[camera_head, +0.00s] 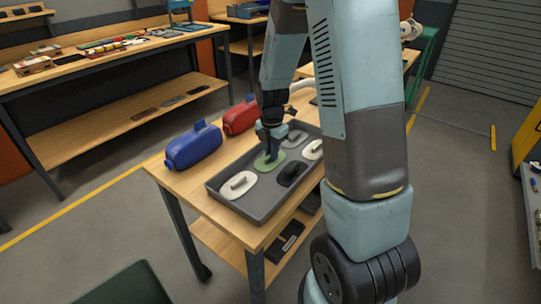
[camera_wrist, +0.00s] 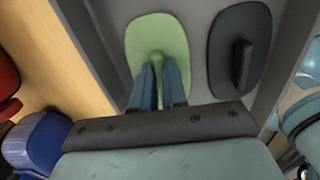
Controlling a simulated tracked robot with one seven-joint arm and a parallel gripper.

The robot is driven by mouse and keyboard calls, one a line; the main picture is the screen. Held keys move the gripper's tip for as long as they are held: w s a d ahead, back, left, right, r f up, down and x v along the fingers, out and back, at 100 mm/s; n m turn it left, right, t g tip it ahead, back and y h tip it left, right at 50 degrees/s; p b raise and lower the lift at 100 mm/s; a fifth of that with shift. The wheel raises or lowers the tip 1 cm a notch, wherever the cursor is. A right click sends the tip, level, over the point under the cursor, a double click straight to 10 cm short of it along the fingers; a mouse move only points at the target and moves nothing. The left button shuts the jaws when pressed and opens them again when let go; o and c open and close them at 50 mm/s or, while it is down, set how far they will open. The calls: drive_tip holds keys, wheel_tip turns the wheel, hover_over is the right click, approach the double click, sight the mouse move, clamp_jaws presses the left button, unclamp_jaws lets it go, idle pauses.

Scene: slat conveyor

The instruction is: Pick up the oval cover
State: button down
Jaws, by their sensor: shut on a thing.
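The tray (camera_head: 216,192) is grey and holds several oval covers with raised grips. A green oval cover (camera_head: 262,166) lies in it; it also shows in the wrist view (camera_wrist: 143,30). My gripper (camera_head: 270,152) is above the green cover, and in the wrist view its two fingers (camera_wrist: 159,86) are shut on the cover's raised grip. I cannot tell whether the cover is clear of the tray floor. A black oval cover (camera_head: 290,175) lies to its right in the tray, also in the wrist view (camera_wrist: 226,55). A white cover (camera_head: 238,186) lies at the front left.
Another white cover (camera_head: 313,150) and a grey cover (camera_head: 296,138) lie in the tray. A blue container (camera_head: 193,147) and a red container (camera_head: 240,116) stand on the wooden table (camera_head: 180,187) left of the tray. A long workbench (camera_head: 100,60) is at the back left.

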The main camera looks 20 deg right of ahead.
sight(273, 167)
drive_tip(key=shift+r, duration=0.35)
wheel_tip(273, 167, up, 3)
drive_tip(key=shift+f, duration=0.2)
drive_tip(key=s+a+r, duration=0.3)
drive_tip(key=s+r, duration=0.6)
drive_tip(key=s, duration=0.4)
drive_tip(key=shift+s+r, duration=0.25)
drive_tip(key=shift+s, duration=0.1)
drive_tip(key=shift+s, duration=0.15)
